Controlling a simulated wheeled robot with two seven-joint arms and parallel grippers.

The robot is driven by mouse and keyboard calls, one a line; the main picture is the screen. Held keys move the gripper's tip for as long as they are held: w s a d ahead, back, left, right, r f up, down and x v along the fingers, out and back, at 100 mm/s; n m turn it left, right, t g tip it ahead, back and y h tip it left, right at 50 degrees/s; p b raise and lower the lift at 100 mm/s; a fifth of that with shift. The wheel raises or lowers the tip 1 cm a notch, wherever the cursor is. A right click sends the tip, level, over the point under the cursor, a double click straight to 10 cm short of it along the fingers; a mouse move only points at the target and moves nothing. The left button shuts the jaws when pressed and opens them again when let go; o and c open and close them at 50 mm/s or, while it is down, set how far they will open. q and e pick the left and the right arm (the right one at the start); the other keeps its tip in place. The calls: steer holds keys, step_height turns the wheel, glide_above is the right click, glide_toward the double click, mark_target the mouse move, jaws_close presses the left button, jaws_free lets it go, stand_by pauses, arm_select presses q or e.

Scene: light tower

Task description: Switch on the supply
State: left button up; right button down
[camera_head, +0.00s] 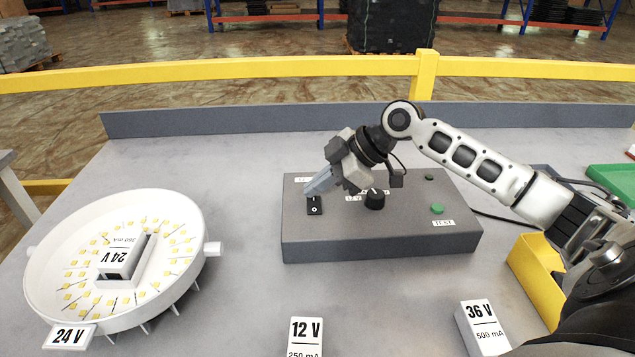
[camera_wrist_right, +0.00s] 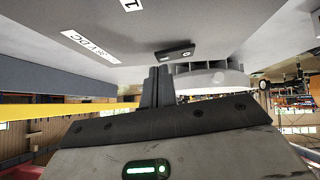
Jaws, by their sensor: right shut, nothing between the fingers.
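The supply is a grey box (camera_head: 380,240) in the middle of the table in the head view. A black rocker switch (camera_head: 315,207), marked I and 0, is on the left of its top; it also shows in the wrist view (camera_wrist_right: 175,52). A black knob (camera_head: 374,199) and a green button (camera_head: 437,209) are to the right of the switch. My right gripper (camera_head: 309,188) is shut and empty, its fingertips at the far end of the switch. In the wrist view the shut fingers (camera_wrist_right: 158,80) point towards the switch; I cannot tell whether they touch it.
A 12 V block (camera_head: 305,335) and a 36 V block (camera_head: 482,328) stand at the front. A yellow bin (camera_head: 537,275) and a green tray (camera_head: 610,178) are on the right.

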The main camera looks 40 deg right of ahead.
steer(key=shift+p, duration=0.35)
steer(key=shift+w+d+f, duration=0.1)
steer(key=shift+w+f, duration=0.05)
steer(key=shift+f, duration=0.25)
steer(key=shift+r, duration=0.1)
steer(key=shift+s+a+r+p, duration=0.25)
steer(key=shift+s+a+p, duration=0.15)
steer(key=shift+s+p, duration=0.35)
steer(key=shift+w, duration=0.1)
